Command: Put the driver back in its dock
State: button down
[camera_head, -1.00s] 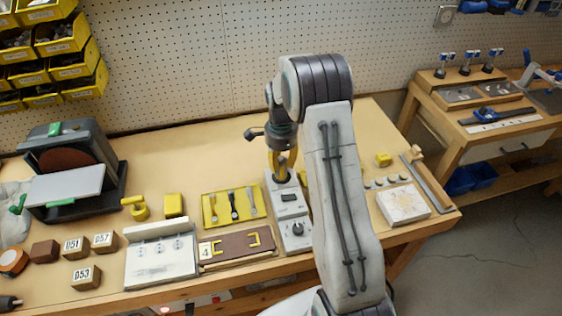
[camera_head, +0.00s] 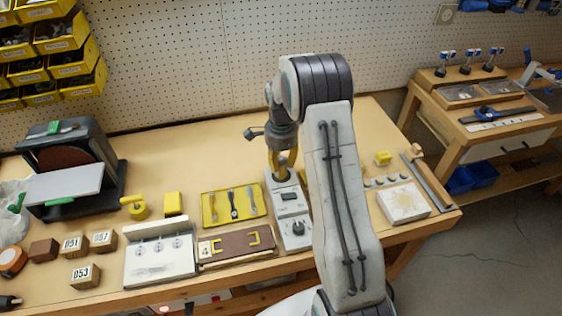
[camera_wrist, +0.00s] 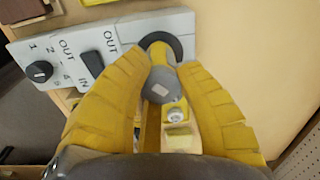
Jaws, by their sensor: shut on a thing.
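My gripper (camera_head: 283,174) points down over the far end of the grey dock box (camera_head: 290,212) and is shut on the driver. In the wrist view its yellow fingers (camera_wrist: 160,62) lie on both sides of the driver (camera_wrist: 162,84), which has a grey and yellow body. The driver's far end lies over the dark round ring at one end of the dock (camera_wrist: 108,45). I cannot tell how deep it sits in the ring. The dock also carries a rocker switch and a round knob. In the head view the fingers largely hide the driver.
A white block (camera_head: 403,204) and a small yellow block (camera_head: 383,158) lie to the right, beyond my arm. The bench behind is clear.

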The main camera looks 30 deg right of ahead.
dwell(0.3)
jog(key=c, duration=0.6)
grip_release()
jog(key=shift+r, duration=0.15)
jog(key=shift+r+p, duration=2.45)
jog(key=shift+r, duration=0.95)
